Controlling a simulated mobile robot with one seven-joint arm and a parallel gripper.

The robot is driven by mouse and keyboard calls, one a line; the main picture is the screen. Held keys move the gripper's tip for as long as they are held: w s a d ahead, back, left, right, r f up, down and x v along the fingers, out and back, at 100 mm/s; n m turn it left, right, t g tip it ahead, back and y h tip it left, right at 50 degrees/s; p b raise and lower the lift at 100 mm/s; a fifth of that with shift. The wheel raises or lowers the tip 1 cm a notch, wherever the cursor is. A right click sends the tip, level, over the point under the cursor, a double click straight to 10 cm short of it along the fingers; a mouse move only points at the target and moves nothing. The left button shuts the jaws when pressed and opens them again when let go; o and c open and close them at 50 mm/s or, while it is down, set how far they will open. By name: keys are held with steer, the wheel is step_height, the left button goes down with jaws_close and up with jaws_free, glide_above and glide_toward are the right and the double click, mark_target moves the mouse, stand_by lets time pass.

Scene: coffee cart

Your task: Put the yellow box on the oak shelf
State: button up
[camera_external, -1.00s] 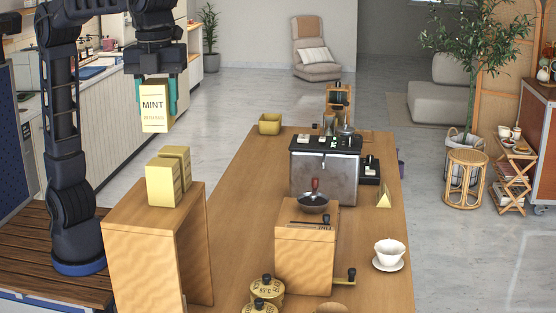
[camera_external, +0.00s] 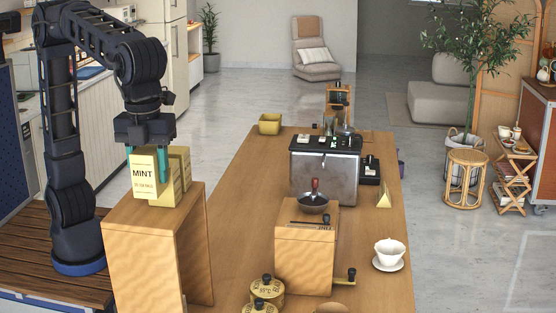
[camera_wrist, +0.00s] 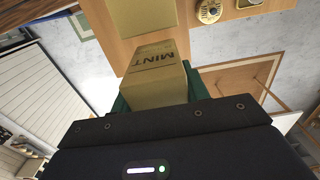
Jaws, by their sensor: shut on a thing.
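A yellow box (camera_external: 144,176) marked MINT is held upright between the teal fingers of my gripper (camera_external: 149,152). My gripper is shut on its upper part, above the oak shelf (camera_external: 142,226). I cannot tell whether the box's bottom touches the shelf top. In the external view the held box partly hides other yellow boxes (camera_external: 181,170) that stand on the shelf. In the wrist view the held box (camera_wrist: 158,80) juts out from my gripper (camera_wrist: 160,98), and a yellow surface (camera_wrist: 142,14) on the oak shelf shows just beyond it.
The long wooden counter (camera_external: 235,215) stands right of the shelf, with a grinder (camera_external: 305,245), an espresso machine (camera_external: 325,170), yellow canisters (camera_external: 267,288) and a white cup (camera_external: 389,252). The front part of the shelf top is bare.

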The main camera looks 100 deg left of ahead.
mark_target(151, 192)
steer(key=shift+f, duration=2.7)
steer(key=shift+f, duration=0.1)
steer(key=o, duration=1)
